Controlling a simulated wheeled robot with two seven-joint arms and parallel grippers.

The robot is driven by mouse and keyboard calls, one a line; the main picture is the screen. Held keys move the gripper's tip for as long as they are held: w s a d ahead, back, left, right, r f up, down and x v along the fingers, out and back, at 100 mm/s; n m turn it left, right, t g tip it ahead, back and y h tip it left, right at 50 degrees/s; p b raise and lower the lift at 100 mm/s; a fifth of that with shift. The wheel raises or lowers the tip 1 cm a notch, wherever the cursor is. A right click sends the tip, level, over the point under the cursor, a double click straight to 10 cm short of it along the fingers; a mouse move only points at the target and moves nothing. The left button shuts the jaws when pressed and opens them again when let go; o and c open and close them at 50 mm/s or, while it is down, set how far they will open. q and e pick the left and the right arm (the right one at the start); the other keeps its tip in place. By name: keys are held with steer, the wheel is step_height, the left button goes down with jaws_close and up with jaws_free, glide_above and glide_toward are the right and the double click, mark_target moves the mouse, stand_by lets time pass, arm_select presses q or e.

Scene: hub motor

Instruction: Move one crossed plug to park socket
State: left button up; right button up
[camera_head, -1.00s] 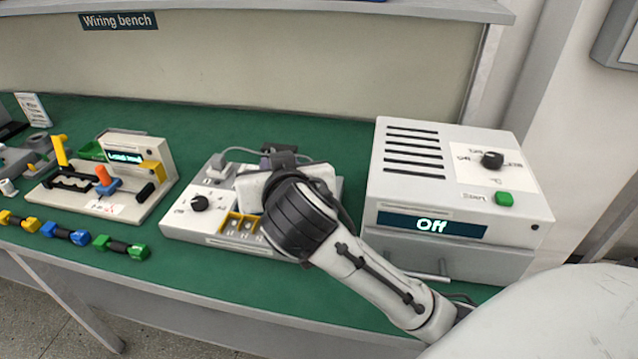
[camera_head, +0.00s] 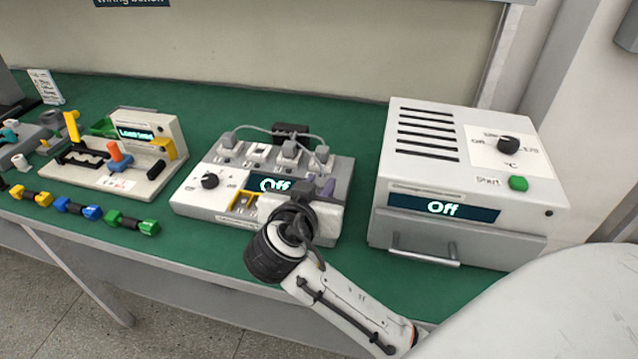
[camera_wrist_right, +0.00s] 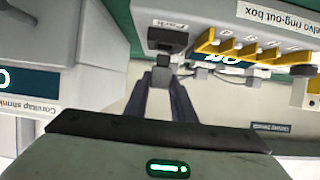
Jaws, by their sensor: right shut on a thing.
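The ring-out box (camera_head: 190,205) stands mid-bench, its display reading "Off". Grey plugs with cables sit along its back row: a left plug (camera_head: 228,140), a middle plug (camera_head: 290,149) and a right plug (camera_head: 322,154). My right gripper (camera_head: 326,187) is over the box's front right part. In the right wrist view it (camera_wrist_right: 164,88) is shut on a small grey plug (camera_wrist_right: 162,74), its tip close to the dark park socket (camera_wrist_right: 168,40). I cannot tell whether they touch. The gripper hides this socket in the head view. My left gripper is not in view.
A heat-shrink oven (camera_head: 470,190) with a drawer handle stands close on the right. A tester with coloured levers (camera_head: 120,165) and several coloured connectors (camera_head: 80,208) lie left. Green bench (camera_head: 365,150) shows between box and oven.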

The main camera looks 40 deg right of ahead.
steer(key=shift+a+f, duration=0.1)
steer(key=shift+f, duration=0.15)
stand_by(0.3)
steer(key=shift+s, duration=0.1)
steer(key=shift+f+b, duration=0.95)
steer(key=shift+f, duration=0.1)
stand_by(0.6)
steer(key=o, duration=1.1)
steer(key=shift+o, duration=0.2)
